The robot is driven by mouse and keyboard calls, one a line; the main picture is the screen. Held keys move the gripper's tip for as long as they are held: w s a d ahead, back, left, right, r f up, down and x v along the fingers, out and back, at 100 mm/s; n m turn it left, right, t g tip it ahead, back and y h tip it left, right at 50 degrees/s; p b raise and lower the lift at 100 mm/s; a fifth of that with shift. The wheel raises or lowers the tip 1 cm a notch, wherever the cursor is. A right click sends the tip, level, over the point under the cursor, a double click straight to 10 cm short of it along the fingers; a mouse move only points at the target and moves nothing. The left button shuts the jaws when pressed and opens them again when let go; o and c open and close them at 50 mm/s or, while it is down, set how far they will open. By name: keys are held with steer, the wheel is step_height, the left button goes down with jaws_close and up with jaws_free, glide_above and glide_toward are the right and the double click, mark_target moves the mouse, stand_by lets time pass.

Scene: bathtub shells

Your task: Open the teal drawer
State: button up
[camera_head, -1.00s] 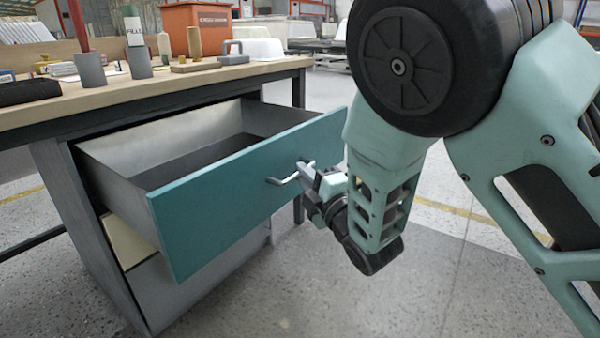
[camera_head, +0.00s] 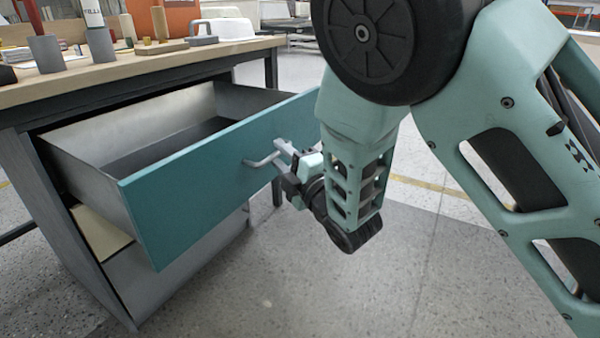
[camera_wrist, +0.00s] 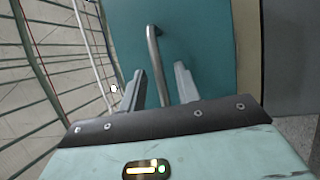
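The teal drawer (camera_head: 205,185) is pulled well out of the grey cabinet under the workbench, and its inside is visible and looks empty. Its bent metal handle (camera_head: 262,161) sticks out from the teal front. My gripper (camera_head: 284,153) is at the right part of the handle in the head view, where its fingers are small. In the wrist view, the teal front (camera_wrist: 200,35) fills the upper middle. The handle (camera_wrist: 153,45) runs down between the two fingers of my gripper (camera_wrist: 159,70), which stand apart with gaps on both sides of the bar.
The workbench top (camera_head: 135,66) above the drawer carries grey cylinders (camera_head: 46,53), wooden pieces, an orange bin (camera_head: 182,15) and other small items. A lower drawer (camera_head: 100,235) sits below, in the cabinet. The grey floor (camera_head: 330,295) in front is clear.

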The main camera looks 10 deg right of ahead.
steer(key=p+v, duration=1)
steer(key=v, duration=0.7)
stand_by(0.5)
steer(key=shift+w+d+f, duration=0.1)
